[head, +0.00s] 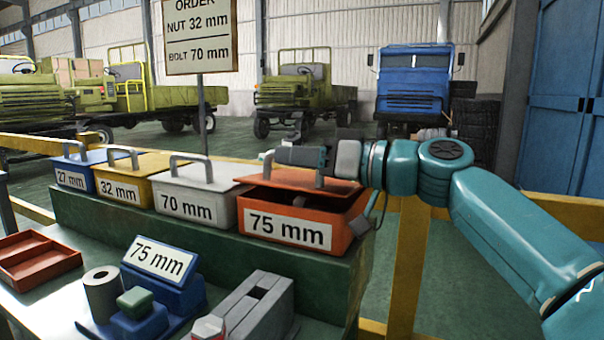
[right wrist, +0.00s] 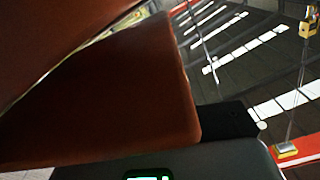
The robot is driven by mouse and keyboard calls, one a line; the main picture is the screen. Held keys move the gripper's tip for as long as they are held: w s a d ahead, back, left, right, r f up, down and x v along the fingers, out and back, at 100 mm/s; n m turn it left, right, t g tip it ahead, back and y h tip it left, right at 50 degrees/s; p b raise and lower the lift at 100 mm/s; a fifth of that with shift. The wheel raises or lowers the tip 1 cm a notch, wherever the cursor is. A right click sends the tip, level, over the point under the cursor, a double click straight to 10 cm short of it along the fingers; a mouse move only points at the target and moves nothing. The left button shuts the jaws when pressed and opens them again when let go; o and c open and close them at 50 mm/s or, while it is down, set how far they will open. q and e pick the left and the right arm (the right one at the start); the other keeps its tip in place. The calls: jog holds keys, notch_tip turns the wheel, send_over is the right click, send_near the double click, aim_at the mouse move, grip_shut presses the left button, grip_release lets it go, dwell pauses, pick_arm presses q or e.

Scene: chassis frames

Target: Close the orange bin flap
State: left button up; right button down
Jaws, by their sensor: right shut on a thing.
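The orange bin (head: 338,236) with the 75 mm label stands at the right end of the bin row. Its orange flap (head: 285,176) is slightly raised, with a dark gap between its front edge and the bin rim. My right gripper (head: 280,156) comes in from the right above the flap and is shut on the flap's grey handle (head: 319,176), partly hiding it. In the right wrist view a large orange-brown panel (right wrist: 120,95), apparently the flap, fills the left side; the fingertips are not clear there. My left gripper is not in view.
White (head: 190,204), yellow (head: 126,187) and blue (head: 72,172) bins with handled lids stand left of the orange bin on a green ledge. Below are a red tray (head: 38,262) and a blue fixture (head: 165,290) with a 75 mm sign. A yellow post (head: 408,265) stands right.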

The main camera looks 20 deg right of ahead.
jog(key=shift+s+a+f+n+b, duration=0.2)
jog(key=shift+f+n+b, duration=0.25)
jog(key=shift+b, duration=0.2)
jog(key=shift+s+a+f+n+b, duration=0.15)
jog(key=shift+f+n+b, duration=0.2)
jog(key=shift+f+b, duration=0.25)
jog(key=shift+f, duration=0.1)
jog(key=c, duration=1.3)
grip_release()
jog(key=shift+c, duration=0.2)
jog(key=shift+o, duration=1.1)
jog(key=shift+s, duration=0.2)
jog(key=shift+w, duration=0.2)
jog(key=v, duration=1.6)
jog(key=shift+s+d, duration=0.1)
